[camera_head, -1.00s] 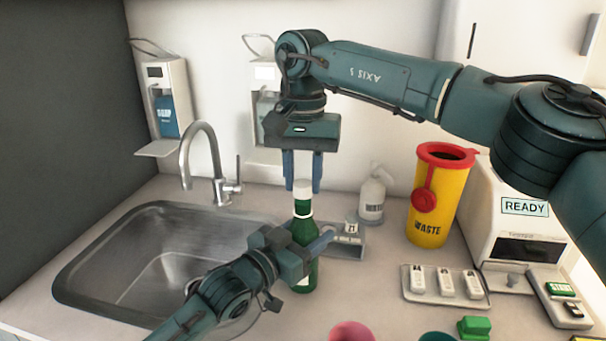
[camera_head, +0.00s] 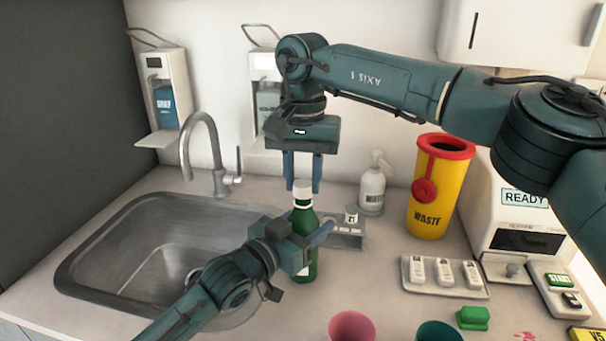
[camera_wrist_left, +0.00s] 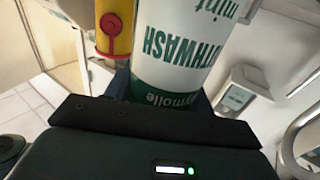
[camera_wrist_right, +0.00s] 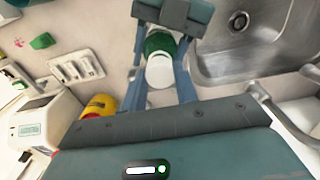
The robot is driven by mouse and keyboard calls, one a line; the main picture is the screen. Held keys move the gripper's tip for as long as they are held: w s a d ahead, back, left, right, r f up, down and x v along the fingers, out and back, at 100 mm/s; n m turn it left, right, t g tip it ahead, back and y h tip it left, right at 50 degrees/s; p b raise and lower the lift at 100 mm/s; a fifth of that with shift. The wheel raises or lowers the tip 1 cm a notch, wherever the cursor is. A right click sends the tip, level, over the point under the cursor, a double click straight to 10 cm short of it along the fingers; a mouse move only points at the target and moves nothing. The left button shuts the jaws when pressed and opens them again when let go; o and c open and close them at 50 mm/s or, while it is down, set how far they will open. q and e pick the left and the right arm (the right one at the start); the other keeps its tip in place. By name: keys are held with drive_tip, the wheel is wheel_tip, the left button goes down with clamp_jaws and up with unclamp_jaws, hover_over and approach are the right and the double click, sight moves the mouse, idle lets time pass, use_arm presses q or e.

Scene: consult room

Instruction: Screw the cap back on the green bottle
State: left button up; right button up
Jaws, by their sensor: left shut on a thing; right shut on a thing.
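The green bottle (camera_head: 303,218) stands upright beside the sink's right edge. Its white mouthwash label (camera_wrist_left: 180,45) fills much of the left wrist view. My left gripper (camera_head: 311,243) is shut around the bottle's body from the left. The white cap (camera_head: 303,186) is at the top of the bottle's neck, upright and in line with it. My right gripper (camera_head: 303,183) points down from above, shut on the cap with one finger on each side. The right wrist view shows the cap (camera_wrist_right: 160,71) between the fingers over the green bottle. I cannot tell how far the cap is threaded.
The sink (camera_head: 150,235) and tap (camera_head: 205,150) are at left. A pump bottle (camera_head: 372,188) and small grey tray (camera_head: 348,240) stand behind right. The yellow waste bin (camera_head: 435,200), test tray (camera_head: 470,286), pink cup (camera_head: 352,327) and teal cup (camera_head: 440,332) are further right.

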drive_tip(key=shift+f, duration=0.45)
